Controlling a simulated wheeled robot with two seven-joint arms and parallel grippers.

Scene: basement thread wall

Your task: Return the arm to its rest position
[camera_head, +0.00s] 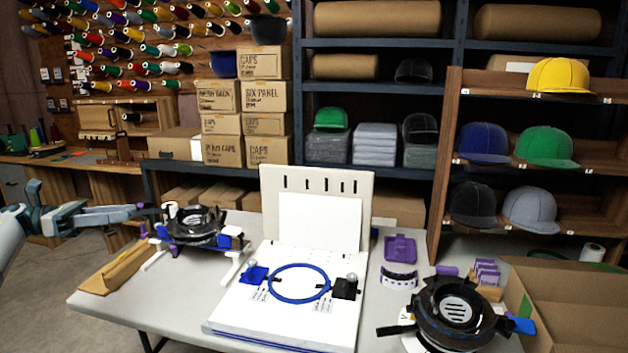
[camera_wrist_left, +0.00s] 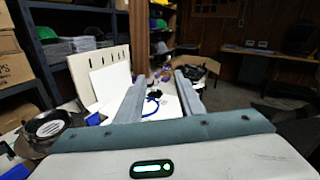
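My left arm comes in from the left edge of the head view. Its gripper (camera_head: 148,211) is level and just left of a black round cap frame on a blue and white stand (camera_head: 196,228); I cannot tell whether they touch. In the left wrist view the two grey fingers of my left gripper (camera_wrist_left: 160,88) are apart, with nothing held between them. My right gripper is in neither view.
The white table (camera_head: 190,311) holds a white board with a blue hoop (camera_head: 301,299), a second black cap frame (camera_head: 455,313), small purple parts (camera_head: 400,248) and an open cardboard box (camera_head: 575,315). Shelves with caps stand behind. Open floor (camera_head: 50,285) lies left of the table.

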